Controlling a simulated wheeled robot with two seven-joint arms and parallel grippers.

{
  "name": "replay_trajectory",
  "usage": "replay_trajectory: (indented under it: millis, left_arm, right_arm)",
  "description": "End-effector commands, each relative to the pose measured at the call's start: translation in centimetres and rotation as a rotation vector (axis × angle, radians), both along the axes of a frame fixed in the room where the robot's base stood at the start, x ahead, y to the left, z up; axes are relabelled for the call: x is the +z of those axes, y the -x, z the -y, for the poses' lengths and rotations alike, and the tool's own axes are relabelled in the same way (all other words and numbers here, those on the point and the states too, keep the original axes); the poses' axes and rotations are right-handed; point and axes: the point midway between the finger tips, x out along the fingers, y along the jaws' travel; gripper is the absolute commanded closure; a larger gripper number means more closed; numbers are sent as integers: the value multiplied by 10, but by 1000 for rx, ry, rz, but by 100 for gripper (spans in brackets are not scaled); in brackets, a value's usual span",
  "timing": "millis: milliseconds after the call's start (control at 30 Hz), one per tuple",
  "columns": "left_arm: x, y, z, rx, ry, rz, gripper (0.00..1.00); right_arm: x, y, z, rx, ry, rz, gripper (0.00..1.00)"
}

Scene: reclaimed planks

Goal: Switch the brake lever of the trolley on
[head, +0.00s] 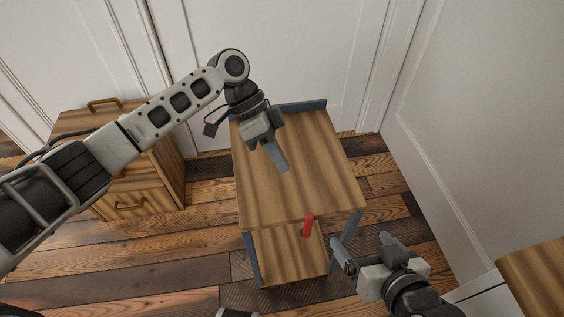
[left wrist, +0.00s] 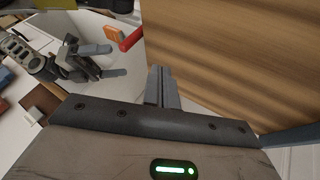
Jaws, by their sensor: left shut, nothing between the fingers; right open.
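The trolley (head: 295,180) has a wooden top and a blue-grey frame. Its red brake lever (head: 309,224) sits at the front edge of the top, right of the middle, and hangs slightly tilted over the edge. The red lever also shows in the left wrist view (left wrist: 131,40). My left gripper (head: 281,163) is shut and empty above the trolley top, behind the lever and apart from it. Its closed fingers show in the left wrist view (left wrist: 162,82). My right gripper (head: 364,252) is open and empty, in front and to the right of the lever, not touching it.
A wooden drawer cabinet (head: 160,187) stands to the left, partly behind my left arm. White panelled walls (head: 460,130) close in behind and to the right. Another wooden surface (head: 535,280) is at the lower right. The trolley top is bare.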

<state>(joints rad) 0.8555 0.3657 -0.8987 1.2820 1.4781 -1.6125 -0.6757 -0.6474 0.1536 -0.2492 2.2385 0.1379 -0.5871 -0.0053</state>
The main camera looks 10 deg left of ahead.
Motion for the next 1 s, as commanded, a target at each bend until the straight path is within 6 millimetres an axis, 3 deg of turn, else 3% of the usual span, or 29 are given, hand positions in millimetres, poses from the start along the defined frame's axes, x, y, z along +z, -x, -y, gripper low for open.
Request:
replay_trajectory:
  millis: [333,600,1000]
  left_arm:
    - [-62,26,38,-1,0,-3,100]
    - [-59,58,47,0,0,-1,100]
    - [-58,62,49,0,0,-1,100]
  right_arm:
    - [-20,0,-3,12,-2,-33,16]
    - [-10,-5,-3,13,0,-15,16]
    - [-11,0,-3,11,-1,-21,16]
